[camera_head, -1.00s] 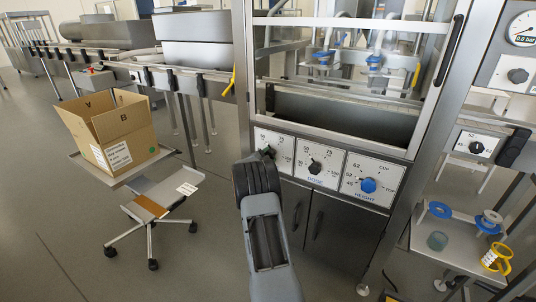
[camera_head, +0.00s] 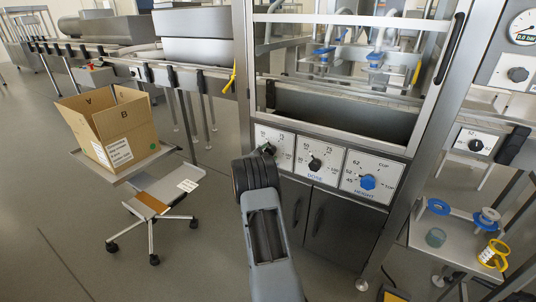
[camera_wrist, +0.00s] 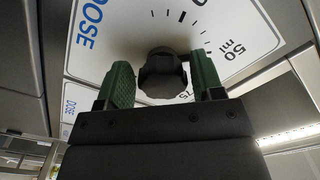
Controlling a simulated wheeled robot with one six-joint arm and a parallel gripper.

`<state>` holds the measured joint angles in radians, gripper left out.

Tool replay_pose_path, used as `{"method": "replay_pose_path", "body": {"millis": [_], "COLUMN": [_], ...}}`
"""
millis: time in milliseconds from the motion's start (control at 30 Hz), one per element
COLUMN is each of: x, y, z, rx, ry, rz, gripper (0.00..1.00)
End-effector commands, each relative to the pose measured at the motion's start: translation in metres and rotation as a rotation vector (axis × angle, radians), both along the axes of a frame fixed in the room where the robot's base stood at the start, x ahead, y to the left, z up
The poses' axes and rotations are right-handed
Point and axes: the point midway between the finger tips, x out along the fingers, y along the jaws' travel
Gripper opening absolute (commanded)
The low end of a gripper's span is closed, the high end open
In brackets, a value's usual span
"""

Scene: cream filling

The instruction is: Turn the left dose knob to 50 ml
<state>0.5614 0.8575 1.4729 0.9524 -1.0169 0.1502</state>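The left dose knob (camera_wrist: 163,75) is dark and round, on a white dial plate (camera_wrist: 225,25) with blue DOSE lettering. The wrist view shows my gripper (camera_wrist: 163,82) with one green finger on each side of the knob. A thin gap seems to show between fingers and knob, so it looks open around it; contact is hard to tell. The "50 ml" mark (camera_wrist: 231,48) lies to the right of the knob. The knob's pointer cannot be made out. In the head view my gripper (camera_head: 267,150) is at the left dial plate (camera_head: 287,158) and hides most of the knob.
A second dose knob (camera_head: 315,164) and a blue height knob (camera_head: 368,182) sit close to the right on the same front. A cardboard box (camera_head: 107,129) on a stand is at the left. A small side table (camera_head: 462,250) with blue and yellow parts is at the right.

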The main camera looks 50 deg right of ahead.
Motion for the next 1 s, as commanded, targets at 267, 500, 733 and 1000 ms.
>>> {"method": "replay_pose_path", "body": {"millis": [267, 500, 733, 1000], "x": [-0.001, -0.002, -0.012, -0.025], "y": [-0.002, 0.011, 0.054, 0.103], "z": [0.002, 0.003, 0.004, 0.003], "rx": [-0.002, -0.002, -0.003, -0.002], "ry": [-0.003, -0.004, -0.001, -0.002], "rz": [-0.003, 0.000, 0.003, 0.001], "gripper": [0.73, 0.73, 0.73, 0.73]}}
